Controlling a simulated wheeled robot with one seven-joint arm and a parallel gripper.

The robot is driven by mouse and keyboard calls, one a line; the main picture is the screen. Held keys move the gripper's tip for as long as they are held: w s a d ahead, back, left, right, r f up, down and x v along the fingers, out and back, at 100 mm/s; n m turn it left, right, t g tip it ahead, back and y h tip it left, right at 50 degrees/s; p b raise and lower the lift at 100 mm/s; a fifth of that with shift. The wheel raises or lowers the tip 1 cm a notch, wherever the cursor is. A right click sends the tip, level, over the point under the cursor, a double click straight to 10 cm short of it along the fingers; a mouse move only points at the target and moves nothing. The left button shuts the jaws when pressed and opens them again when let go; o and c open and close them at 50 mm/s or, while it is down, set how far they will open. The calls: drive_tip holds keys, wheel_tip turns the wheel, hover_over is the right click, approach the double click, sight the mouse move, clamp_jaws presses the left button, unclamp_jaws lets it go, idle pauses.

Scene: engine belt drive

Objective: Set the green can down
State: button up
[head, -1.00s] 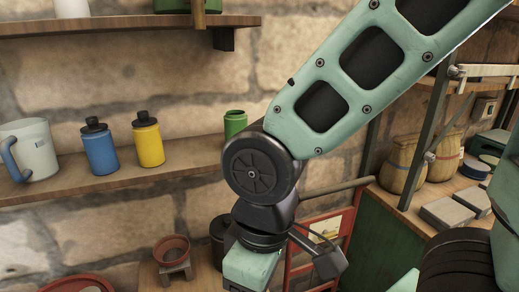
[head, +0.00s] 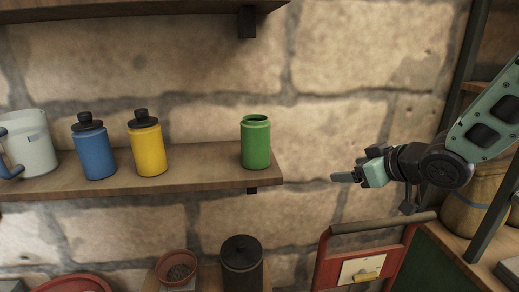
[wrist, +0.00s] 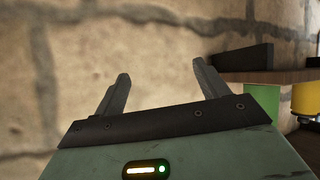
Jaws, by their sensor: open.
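The green can (head: 256,143) stands upright on the wooden shelf (head: 205,180), near its right end, with an open top. Part of the green can also shows at the right in the wrist view (wrist: 262,103). My gripper (head: 338,177) is to the right of the can and apart from it, beyond the shelf's end. In the wrist view my gripper (wrist: 160,88) has its two fingers spread with nothing between them, only wall behind.
A yellow bottle (head: 148,145), a blue bottle (head: 94,149) and a pale mug (head: 30,145) stand on the shelf left of the can. A dark canister (head: 242,268) and a red pot (head: 177,268) are below. Another shelf (head: 130,16) runs above.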

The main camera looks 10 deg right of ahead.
drive_tip(key=a+r+n+y, duration=0.3)
drive_tip(key=a+r+y, duration=0.1)
drive_tip(key=a+y, duration=0.1)
drive_tip(key=n+g+y+p, duration=0.2)
drive_tip(key=n+y+p, duration=0.2)
drive_tip(key=y, duration=0.2)
approach(247, 133)
drive_tip(key=w+a, duration=0.1)
drive_tip(key=w+a+f, duration=0.1)
drive_tip(key=w, duration=0.1)
drive_tip(key=w+a, duration=0.1)
drive_tip(key=w, duration=0.1)
drive_tip(key=shift+w+a+f, duration=0.2)
drive_tip(key=shift+a+f, duration=0.05)
drive_tip(key=shift+a, duration=0.15)
drive_tip(key=p+x, duration=0.2)
drive_tip(key=x, duration=0.1)
drive_tip(key=p+x, duration=0.1)
drive_tip(key=shift+a+r, duration=0.25)
drive_tip(key=shift+a, duration=0.1)
drive_tip(key=shift+w+a+f, duration=0.15)
drive_tip(key=shift+w+a, duration=0.1)
drive_tip(key=shift+a, duration=0.1)
drive_tip(key=c, duration=1.2)
drive_tip(key=shift+r, duration=0.2)
